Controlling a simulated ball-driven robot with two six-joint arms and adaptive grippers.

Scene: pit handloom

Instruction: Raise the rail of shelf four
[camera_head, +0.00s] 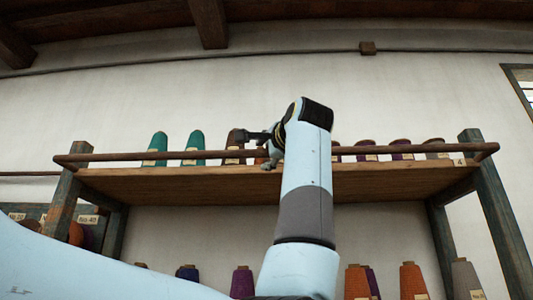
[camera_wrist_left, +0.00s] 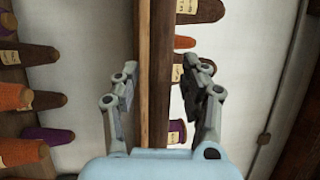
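Shelf four (camera_head: 380,180) is a wooden board with a "4" label at its right end. Its rail (camera_head: 110,157), a long brown bar, runs along the front just above the board and rests at the end posts. In the left wrist view the rail (camera_wrist_left: 159,60) stands vertical beside the board's edge. My left gripper (camera_head: 257,150) is at the rail near its middle. In its wrist view my left gripper (camera_wrist_left: 164,88) is open, one finger on each side of the rail and board edge, not closed on them. My forearm hides part of the rail. My right gripper is not in view.
Teal cones (camera_head: 195,147) and brown and purple cones (camera_head: 402,148) stand behind the rail. More cones, such as an orange one (camera_head: 412,280), stand on a lower level. Wooden posts (camera_head: 495,205) bound the shelf.

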